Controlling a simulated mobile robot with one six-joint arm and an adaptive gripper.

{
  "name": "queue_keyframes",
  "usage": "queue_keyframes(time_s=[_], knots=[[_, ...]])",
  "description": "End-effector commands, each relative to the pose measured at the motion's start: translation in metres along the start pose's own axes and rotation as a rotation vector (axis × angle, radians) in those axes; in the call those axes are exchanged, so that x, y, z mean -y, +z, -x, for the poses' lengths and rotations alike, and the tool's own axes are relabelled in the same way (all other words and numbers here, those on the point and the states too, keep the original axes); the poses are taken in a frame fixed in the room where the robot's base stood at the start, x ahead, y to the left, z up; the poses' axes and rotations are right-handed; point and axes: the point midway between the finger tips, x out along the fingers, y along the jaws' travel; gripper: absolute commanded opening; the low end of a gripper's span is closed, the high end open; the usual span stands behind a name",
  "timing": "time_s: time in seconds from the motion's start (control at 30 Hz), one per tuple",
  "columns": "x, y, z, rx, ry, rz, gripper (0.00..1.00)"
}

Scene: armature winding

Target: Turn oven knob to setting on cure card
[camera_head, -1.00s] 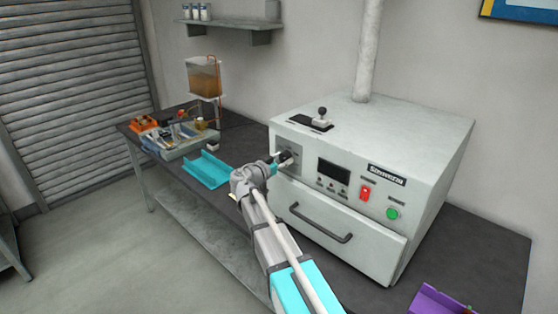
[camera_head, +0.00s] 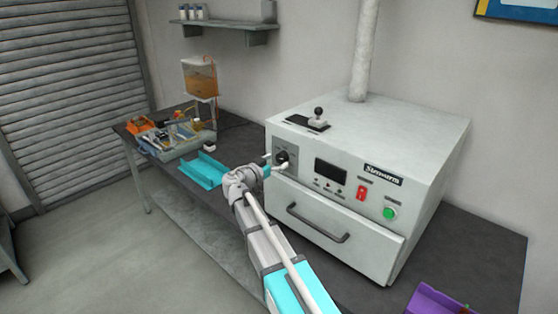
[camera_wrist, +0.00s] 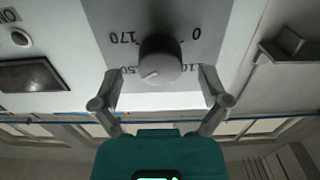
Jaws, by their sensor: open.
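The white oven (camera_head: 335,240) stands on the dark bench, with its dark round knob (camera_head: 281,157) at the left of its front. In the wrist view, the knob (camera_wrist: 160,60) sits on a grey dial plate, seen upside down. Labels 170 and 0 are readable; two lower labels are partly hidden by my fingers. The knob's pale mark points to the picture's lower left, towards a label ending in 50. My gripper (camera_wrist: 160,76) is open, its fingers on either side of the knob with gaps; it shows in the head view (camera_head: 273,165). I cannot identify a cure card.
The oven front also has a dark display (camera_head: 330,173), a red switch (camera_head: 361,193), a green button (camera_head: 390,212) and a drawer handle (camera_head: 318,224). A cyan tray (camera_head: 204,171) and a cluttered parts tray (camera_head: 180,140) lie left. A purple tray (camera_head: 432,300) lies right.

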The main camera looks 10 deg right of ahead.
Motion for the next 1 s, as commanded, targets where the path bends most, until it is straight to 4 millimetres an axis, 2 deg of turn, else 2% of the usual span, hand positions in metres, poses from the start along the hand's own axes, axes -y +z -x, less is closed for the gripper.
queue_keyframes(time_s=[0.6, 0.8, 1.0], knots=[[-0.001, 0.000, 0.087, 0.000, -0.001, 0.000, 0.95], [-0.001, 0.000, 0.100, 0.000, -0.001, 0.000, 0.95], [-0.001, 0.000, 0.103, 0.000, 0.000, 0.000, 0.95]])
